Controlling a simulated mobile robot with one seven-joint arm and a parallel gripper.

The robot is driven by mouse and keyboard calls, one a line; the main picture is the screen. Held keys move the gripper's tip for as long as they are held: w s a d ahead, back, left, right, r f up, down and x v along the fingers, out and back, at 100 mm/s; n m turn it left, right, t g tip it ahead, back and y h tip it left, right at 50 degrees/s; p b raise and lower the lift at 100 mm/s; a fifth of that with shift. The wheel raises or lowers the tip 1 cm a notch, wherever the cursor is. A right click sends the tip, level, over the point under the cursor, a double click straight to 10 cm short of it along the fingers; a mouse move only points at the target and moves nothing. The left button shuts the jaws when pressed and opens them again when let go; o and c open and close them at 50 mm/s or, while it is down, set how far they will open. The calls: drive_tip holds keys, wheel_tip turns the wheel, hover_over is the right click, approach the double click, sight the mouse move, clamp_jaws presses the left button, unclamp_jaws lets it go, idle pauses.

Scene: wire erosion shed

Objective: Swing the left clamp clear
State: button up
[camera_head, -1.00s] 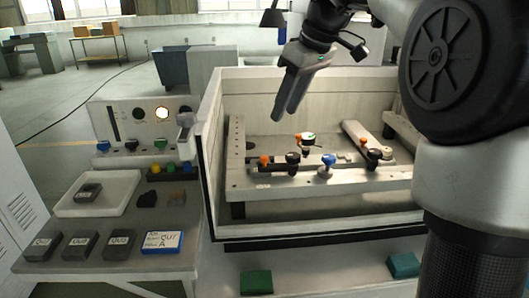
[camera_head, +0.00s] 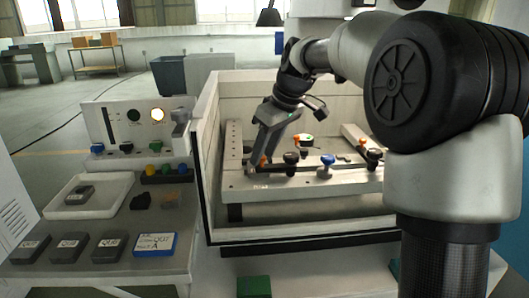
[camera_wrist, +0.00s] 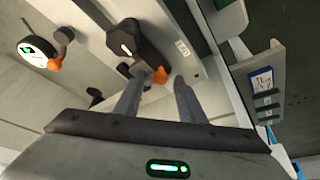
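The left clamp (camera_head: 291,158) has a black knob and an orange-tipped handle, and sits on the pale fixture plate (camera_head: 245,188) inside the machine tank. In the wrist view the clamp (camera_wrist: 138,42) is a dark block with its orange tip (camera_wrist: 160,75) near the gap between my fingertips. My gripper (camera_head: 256,166) is lowered at the clamp's left end, partly covering the orange tip in the head view. In the wrist view my gripper (camera_wrist: 161,84) has its two fingers apart, and I cannot tell whether either touches the handle.
A green-topped clamp (camera_head: 304,141) stands behind, a blue knob (camera_head: 327,160) to the right, and another dark clamp (camera_head: 370,153) farther right. The tank's front wall (camera_head: 300,234) is near. A side bench (camera_head: 180,225) holds a tray (camera_head: 103,200) and dark blocks.

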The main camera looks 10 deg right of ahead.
drive_tip(key=shift+c, duration=0.4)
clamp_jaws()
